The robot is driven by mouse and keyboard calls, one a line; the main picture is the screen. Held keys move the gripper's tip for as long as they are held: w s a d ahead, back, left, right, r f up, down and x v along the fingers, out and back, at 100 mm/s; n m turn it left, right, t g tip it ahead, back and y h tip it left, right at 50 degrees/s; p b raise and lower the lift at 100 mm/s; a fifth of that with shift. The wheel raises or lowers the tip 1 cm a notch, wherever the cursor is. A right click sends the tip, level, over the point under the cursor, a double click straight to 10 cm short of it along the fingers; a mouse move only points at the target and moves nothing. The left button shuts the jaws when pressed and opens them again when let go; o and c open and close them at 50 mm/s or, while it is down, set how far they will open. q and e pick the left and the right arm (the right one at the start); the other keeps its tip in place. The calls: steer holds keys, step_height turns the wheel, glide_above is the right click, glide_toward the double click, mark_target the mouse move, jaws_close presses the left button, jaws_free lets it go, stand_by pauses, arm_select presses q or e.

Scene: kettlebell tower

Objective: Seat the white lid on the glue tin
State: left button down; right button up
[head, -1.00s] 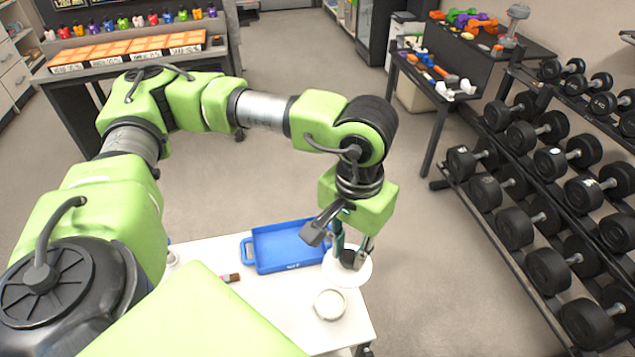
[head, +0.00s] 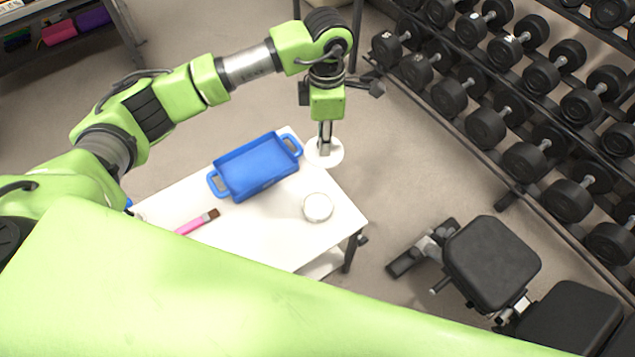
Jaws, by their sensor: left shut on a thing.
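The white lid (head: 334,158) is a flat round disc at the table's far right corner. My left gripper (head: 325,150) points down and is shut on the middle of the lid from above. The glue tin (head: 318,208) looks like a short round tin with a pale top, standing on the white table nearer to me than the lid. The lid appears apart from the tin; its height over the table is hard to tell. My right gripper is not in view.
A blue tray (head: 258,168) with handles lies left of the lid on the white table (head: 270,225). A pink-handled brush (head: 197,222) lies left of the tin. A black bench (head: 492,262) and dumbbell racks (head: 470,115) stand to the right.

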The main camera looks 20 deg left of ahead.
arm_select(q)
steer(key=f+n+b, duration=0.2)
steer(key=f+n, duration=0.4)
steer(key=f, duration=0.2)
steer(key=a+f+n+b, duration=0.1)
steer(key=f+n+b, duration=0.1)
steer(key=f+n, duration=0.4)
steer(key=s+f+n+b, duration=0.1)
steer(key=f+n+b, duration=0.2)
steer(key=f+n, duration=0.3)
step_height(320, 180, down, 4)
steer(key=shift+a+r, duration=0.1)
steer(key=shift+a, duration=0.05)
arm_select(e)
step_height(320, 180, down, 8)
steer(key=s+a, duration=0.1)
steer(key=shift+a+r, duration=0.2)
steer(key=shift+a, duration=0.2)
arm_select(q)
steer(key=shift+f+b, duration=0.8)
steer(key=shift+f, duration=0.2)
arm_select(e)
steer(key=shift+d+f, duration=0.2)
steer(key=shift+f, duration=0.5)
arm_select(q)
steer(key=c, duration=1.7)
jaws_free()
